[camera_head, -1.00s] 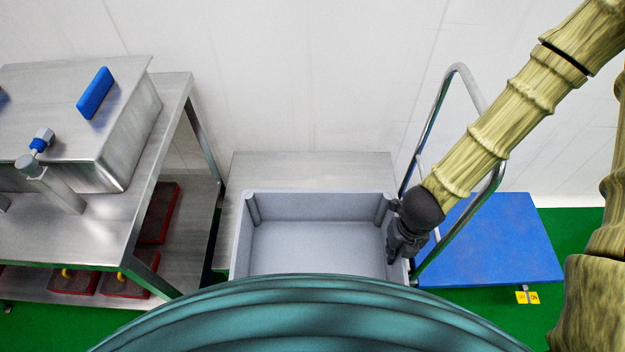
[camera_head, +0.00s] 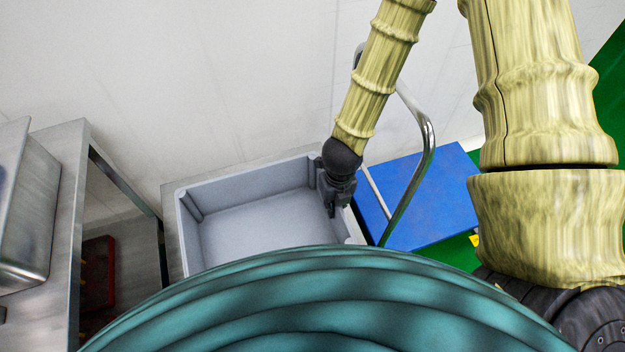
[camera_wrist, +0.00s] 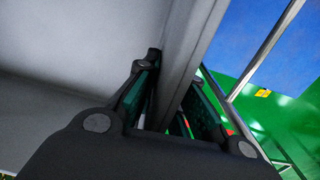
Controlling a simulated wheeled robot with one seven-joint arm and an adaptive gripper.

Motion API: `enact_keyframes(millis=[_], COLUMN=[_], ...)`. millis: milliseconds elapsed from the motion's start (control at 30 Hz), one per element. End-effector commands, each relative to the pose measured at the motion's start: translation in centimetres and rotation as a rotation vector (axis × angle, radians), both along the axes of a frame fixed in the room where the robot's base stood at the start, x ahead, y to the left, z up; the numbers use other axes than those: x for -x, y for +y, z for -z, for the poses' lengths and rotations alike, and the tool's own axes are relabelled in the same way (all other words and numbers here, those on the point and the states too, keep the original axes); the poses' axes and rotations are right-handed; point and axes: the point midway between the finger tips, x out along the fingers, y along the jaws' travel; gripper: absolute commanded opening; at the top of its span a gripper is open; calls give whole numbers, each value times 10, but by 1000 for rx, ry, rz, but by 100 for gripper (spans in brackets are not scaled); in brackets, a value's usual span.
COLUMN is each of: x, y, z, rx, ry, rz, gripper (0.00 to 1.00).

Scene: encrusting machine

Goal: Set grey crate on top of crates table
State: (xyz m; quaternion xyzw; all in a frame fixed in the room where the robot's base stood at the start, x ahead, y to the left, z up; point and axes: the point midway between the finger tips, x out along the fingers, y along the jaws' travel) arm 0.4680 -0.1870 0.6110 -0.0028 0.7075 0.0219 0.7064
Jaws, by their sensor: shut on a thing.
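The grey crate (camera_head: 258,222) is an empty, open-topped box in the middle of the head view. Its near side is hidden behind my own body. A steel table top (camera_head: 170,228), seemingly the crates table, shows as a strip behind and left of the crate; I cannot tell whether the crate rests on it or hangs just above. My gripper (camera_head: 337,203) is at the crate's right wall. In the wrist view my gripper (camera_wrist: 172,92) has its fingers on both sides of the crate's wall (camera_wrist: 190,45) and is shut on it.
A steel bench (camera_head: 55,215) with a metal box (camera_head: 30,215) stands at left, with a dark red item (camera_head: 98,275) on its lower shelf. At right is a blue platform (camera_head: 430,195) with a bent metal handle (camera_head: 418,150) close to my gripper. A white wall stands behind.

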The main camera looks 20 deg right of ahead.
Motion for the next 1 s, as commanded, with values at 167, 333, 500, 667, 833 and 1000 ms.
enact_keyframes(millis=[167,333,500,667,833,1000], x=[-21,-38,-53,-69,-84,-98], y=[4,7,10,12,15,18], z=[0,1,3,5,6,8], rx=[1,0,0,1,0,-1], ry=[-2,-2,-1,-2,-3,-2], rz=[-2,-1,-1,-1,-1,-1], gripper=[0,0,0,0,0,0])
